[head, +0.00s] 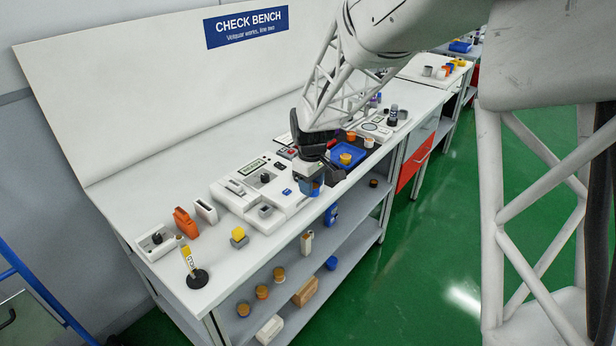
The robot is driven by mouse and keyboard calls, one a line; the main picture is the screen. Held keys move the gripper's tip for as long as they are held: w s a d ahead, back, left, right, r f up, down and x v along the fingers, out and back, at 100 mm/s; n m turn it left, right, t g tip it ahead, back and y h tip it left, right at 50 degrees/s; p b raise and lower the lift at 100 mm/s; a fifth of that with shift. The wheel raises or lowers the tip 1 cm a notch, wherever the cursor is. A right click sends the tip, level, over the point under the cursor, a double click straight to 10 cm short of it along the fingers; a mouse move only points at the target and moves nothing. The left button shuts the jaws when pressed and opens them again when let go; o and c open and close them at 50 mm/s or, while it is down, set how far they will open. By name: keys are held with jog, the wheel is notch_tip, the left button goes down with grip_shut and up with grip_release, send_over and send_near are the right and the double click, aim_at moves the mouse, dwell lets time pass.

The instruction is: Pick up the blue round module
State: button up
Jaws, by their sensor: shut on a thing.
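My gripper (317,181) is above the front edge of the white bench, at the right end of a white test panel (240,205). It points down and is shut on a small blue piece (318,188), which looks like the blue round module. The fingers hide most of it, so its full shape cannot be made out. I cannot tell whether its underside touches the bench.
Lower shelves (340,243) hold several pieces.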

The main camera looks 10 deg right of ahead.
jog(key=shift+s+d+r, duration=0.1)
jog(key=shift+s, duration=0.9)
jog(key=shift+w, duration=0.15)
jog(key=w, duration=0.4)
jog(key=w+d, duration=0.1)
jog(key=w, duration=0.8)
jog(key=shift+w+d+f, duration=0.25)
jog(key=shift+f, duration=0.05)
jog(key=w+d+f, duration=0.1)
jog(key=w, duration=0.4)
jog(key=w+d+f, duration=0.1)
jog(key=w, duration=0.4)
jog(key=w+d+f, duration=0.1)
jog(key=w+f, duration=0.1)
jog(key=w, duration=0.4)
jog(key=shift+d, duration=0.3)
jog(key=shift+w+a+f, duration=0.1)
jog(key=shift+w+f, duration=0.15)
jog(key=shift+w, duration=2.4)
jog(key=shift+w+a+f, duration=0.15)
jog(key=shift+w+f, duration=0.15)
jog(key=shift+w, duration=2.35)
jog(key=shift+w+a+f, duration=0.1)
jog(key=shift+w+f, duration=0.15)
jog(key=shift+w, duration=2.4)
